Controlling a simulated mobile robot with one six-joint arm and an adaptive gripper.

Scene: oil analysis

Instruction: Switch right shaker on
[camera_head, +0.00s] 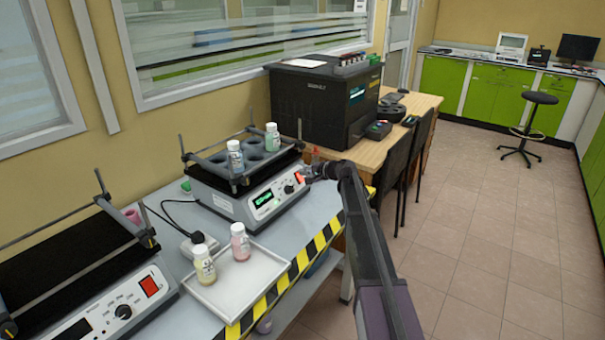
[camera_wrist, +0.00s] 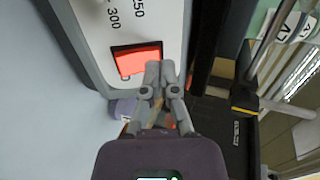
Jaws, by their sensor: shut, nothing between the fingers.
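The right shaker (camera_head: 229,207) stands on the grey bench, with a rack holding two white-capped bottles on top. Its small display (camera_head: 263,198) glows green. Its red switch (camera_head: 299,177) is at the right end of the front panel and looks bright, as if lit. In the wrist view the switch (camera_wrist: 138,60) is a glowing red rectangle in a dark frame. My gripper (camera_head: 307,173) is at that switch, fingers together and empty. In the wrist view the fingertips (camera_wrist: 160,70) overlap the switch's edge; I cannot tell whether they touch it.
The left shaker (camera_head: 149,312) has a red switch (camera_head: 149,286). A white tray (camera_head: 236,289) with two bottles lies between the shakers. A large black machine (camera_head: 310,104) stands on the wooden table behind.

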